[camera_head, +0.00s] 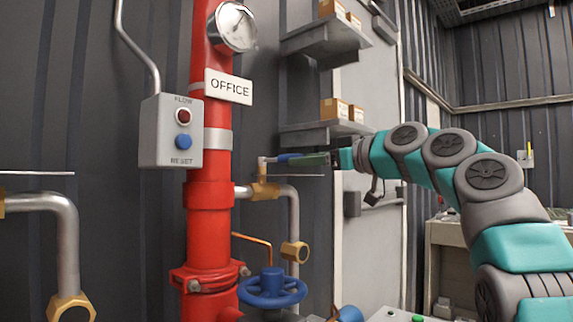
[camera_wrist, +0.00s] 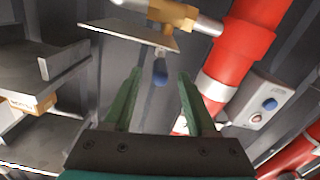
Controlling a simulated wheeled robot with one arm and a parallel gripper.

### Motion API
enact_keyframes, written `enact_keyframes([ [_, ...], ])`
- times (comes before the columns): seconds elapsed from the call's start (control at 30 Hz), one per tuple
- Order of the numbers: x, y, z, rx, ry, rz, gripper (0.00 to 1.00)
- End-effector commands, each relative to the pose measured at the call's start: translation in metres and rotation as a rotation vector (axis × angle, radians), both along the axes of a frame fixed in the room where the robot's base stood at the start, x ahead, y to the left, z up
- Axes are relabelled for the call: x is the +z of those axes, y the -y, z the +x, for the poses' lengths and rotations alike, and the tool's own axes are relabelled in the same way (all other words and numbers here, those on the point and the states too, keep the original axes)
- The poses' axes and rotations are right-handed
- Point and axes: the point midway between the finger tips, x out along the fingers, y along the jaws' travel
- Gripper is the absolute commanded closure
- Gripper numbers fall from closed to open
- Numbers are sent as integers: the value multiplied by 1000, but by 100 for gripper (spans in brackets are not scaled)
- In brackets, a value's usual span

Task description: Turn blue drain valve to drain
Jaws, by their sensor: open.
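The blue drain valve handle (camera_head: 289,157) is a short lever on a grey metal arm above a brass valve body (camera_head: 263,188), on a pipe branching from the red riser. In the head view the lever lies roughly level, pointing right toward my gripper (camera_head: 308,160). In the wrist view the blue handle tip (camera_wrist: 160,72) lies between the open green fingers of my gripper (camera_wrist: 159,75), with gaps on both sides. The brass body (camera_wrist: 172,14) shows beyond it. Whether the fingers touch the handle is not visible.
A thin plate (camera_head: 297,175) sits just below the handle. A blue handwheel (camera_head: 272,288) is lower down. Shelves with boxes (camera_head: 334,109) stand above and behind my gripper.

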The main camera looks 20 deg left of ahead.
Motion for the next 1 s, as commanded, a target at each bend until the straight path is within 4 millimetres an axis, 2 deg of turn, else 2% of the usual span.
enact_keyframes([
  [0.27,5,-13,2,11,15,3,43],
  [0.7,6,-68,26,11,12,3,43],
  [1.0,2,-74,28,10,14,3,43],
])
